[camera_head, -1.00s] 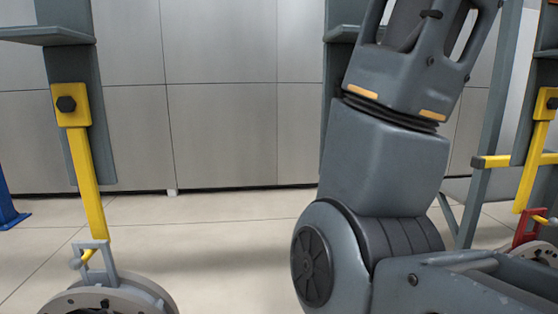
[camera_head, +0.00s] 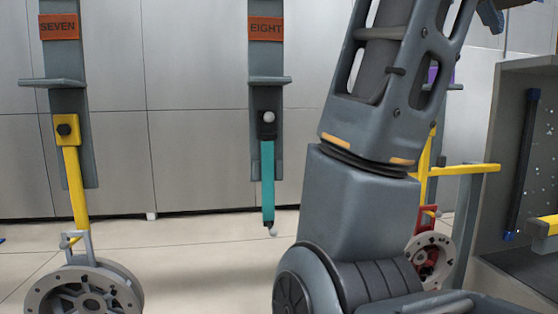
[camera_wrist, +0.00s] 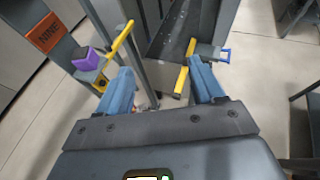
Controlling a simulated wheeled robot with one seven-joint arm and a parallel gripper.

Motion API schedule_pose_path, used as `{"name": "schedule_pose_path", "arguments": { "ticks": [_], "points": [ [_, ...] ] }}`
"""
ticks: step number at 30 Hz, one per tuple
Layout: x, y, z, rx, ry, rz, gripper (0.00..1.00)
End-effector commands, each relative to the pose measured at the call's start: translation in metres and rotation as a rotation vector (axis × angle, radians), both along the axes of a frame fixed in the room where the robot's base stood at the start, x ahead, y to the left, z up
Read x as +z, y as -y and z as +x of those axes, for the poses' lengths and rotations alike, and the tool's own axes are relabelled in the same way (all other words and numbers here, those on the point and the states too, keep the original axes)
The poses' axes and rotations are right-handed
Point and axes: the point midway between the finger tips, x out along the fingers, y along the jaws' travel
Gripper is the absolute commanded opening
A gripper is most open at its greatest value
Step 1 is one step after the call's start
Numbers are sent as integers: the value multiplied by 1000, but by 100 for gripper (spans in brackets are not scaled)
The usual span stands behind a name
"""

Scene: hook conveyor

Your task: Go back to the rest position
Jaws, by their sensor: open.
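My gripper (camera_wrist: 163,82) shows in the wrist view with its two blue fingers wide apart and nothing between them. In the head view my arm rises on the right and leaves the top edge, so the fingers cannot be made out there. Beyond the fingers in the wrist view are a purple block (camera_wrist: 88,60) and a yellow hook (camera_wrist: 119,42) on the left, and a yellow bar (camera_wrist: 181,82) near the right finger. I cannot tell that the fingers touch any of these.
Post SEVEN (camera_head: 60,27) carries a yellow hanger (camera_head: 75,185) with a grey wheel (camera_head: 85,292). Post EIGHT (camera_head: 265,27) carries an empty teal hook (camera_head: 267,185). Right of my arm are a red-hung wheel (camera_head: 430,258) and a grey cabinet (camera_head: 495,170). Floor (camera_head: 190,240) shows clear between the hangers.

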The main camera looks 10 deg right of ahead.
Motion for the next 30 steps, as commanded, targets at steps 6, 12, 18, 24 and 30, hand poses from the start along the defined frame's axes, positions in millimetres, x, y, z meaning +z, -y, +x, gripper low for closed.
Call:
{"name": "schedule_pose_path", "arguments": {
  "ticks": [6,12,18,24,30],
  "points": [
    [-14,0,12,38,-81,-90,68],
    [-32,0,27,90,-190,-211,68],
    [-63,-1,47,168,-356,-388,68],
    [-119,-5,73,296,-623,-669,68],
    [-186,-15,90,432,-894,-963,68]
  ]
}}
